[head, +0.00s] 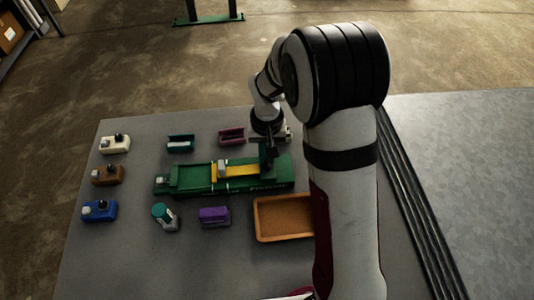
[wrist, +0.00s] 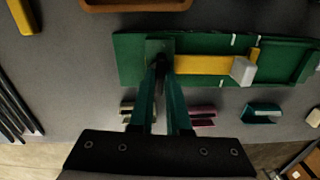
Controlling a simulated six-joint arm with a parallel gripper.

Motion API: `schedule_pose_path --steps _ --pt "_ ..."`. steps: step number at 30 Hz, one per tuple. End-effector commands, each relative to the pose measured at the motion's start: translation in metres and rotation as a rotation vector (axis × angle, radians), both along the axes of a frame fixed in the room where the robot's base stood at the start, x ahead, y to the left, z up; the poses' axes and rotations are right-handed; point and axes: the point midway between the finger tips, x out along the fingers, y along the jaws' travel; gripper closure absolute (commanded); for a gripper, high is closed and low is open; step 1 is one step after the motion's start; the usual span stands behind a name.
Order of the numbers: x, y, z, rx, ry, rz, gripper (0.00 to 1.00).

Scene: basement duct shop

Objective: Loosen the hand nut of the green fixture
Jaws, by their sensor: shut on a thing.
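The green fixture (head: 190,181) lies on the grey table, with a yellow bar (head: 236,172) and a pale grey block (head: 222,165) along its middle. In the wrist view the fixture (wrist: 128,60), yellow bar (wrist: 205,65) and block (wrist: 243,70) stretch to the right. My gripper (head: 268,160) points down at the fixture's right end in the head view. In the wrist view my gripper (wrist: 161,68) is shut at the green block by the yellow bar's end. The hand nut is hidden between the fingertips, so its turn cannot be seen.
An orange-brown tray (head: 257,222) stands in front of the fixture. A purple piece (head: 214,216) and a teal-topped piece (head: 164,215) are nearby. Teal (head: 180,143) and maroon (head: 231,135) brackets lie behind. White (head: 115,145), brown (head: 107,176) and blue (head: 99,211) blocks line the left.

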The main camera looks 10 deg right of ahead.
Motion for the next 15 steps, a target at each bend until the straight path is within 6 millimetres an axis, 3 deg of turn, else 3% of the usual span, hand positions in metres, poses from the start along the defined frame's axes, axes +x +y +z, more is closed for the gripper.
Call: schedule_pose_path --steps 15 --pt "0.0011 -0.0005 0.0001 -0.001 -0.003 0.109 1.00"
